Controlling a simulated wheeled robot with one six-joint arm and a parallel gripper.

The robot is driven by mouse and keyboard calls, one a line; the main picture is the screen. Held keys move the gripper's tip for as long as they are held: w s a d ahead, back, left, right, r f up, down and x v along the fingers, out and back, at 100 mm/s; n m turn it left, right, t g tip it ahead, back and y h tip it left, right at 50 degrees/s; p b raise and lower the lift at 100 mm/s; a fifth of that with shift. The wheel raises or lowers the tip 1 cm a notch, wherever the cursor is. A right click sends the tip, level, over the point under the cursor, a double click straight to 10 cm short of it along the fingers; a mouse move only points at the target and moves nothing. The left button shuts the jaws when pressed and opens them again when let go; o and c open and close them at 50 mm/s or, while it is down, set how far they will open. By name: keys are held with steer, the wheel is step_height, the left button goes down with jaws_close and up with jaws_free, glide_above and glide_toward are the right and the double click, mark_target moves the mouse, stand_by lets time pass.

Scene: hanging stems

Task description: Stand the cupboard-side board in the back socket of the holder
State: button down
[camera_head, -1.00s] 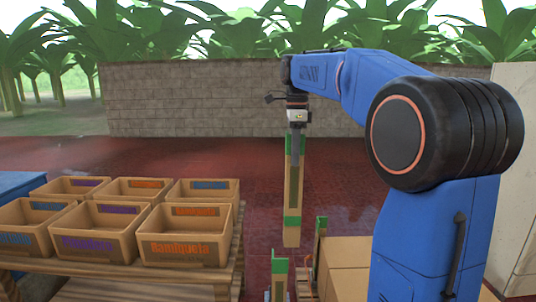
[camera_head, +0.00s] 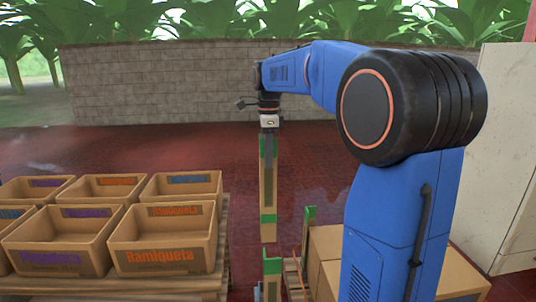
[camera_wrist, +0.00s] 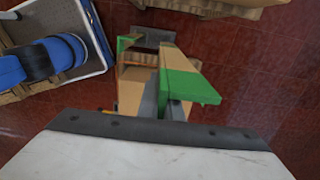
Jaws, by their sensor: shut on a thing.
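My gripper (camera_head: 268,133) is shut on the top end of a long tan board with green bands (camera_head: 268,185). The board hangs upright, its lower end in the air as far as I can tell. In the wrist view the green-ended board (camera_wrist: 188,86) runs from between the grey fingers. Below and beyond it in the head view stand two green-topped uprights, a near one (camera_head: 272,265) and a farther one (camera_head: 309,218). The holder is partly hidden around their feet, and I cannot make out its sockets.
Cardboard boxes (camera_head: 325,245) stand right of the uprights, partly behind my arm. Open crates (camera_head: 165,240) sit on a wooden pallet at the left. A pale cupboard (camera_head: 505,150) stands at the right. Red floor is free behind, up to the block wall (camera_head: 160,90).

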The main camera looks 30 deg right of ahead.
mark_target(269, 203)
steer(key=shift+f, duration=17.45)
steer(key=c, duration=1.9)
jaws_free()
steer(key=shift+o, duration=0.2)
step_height(269, 203, up, 17)
steer(key=shift+r, duration=0.2)
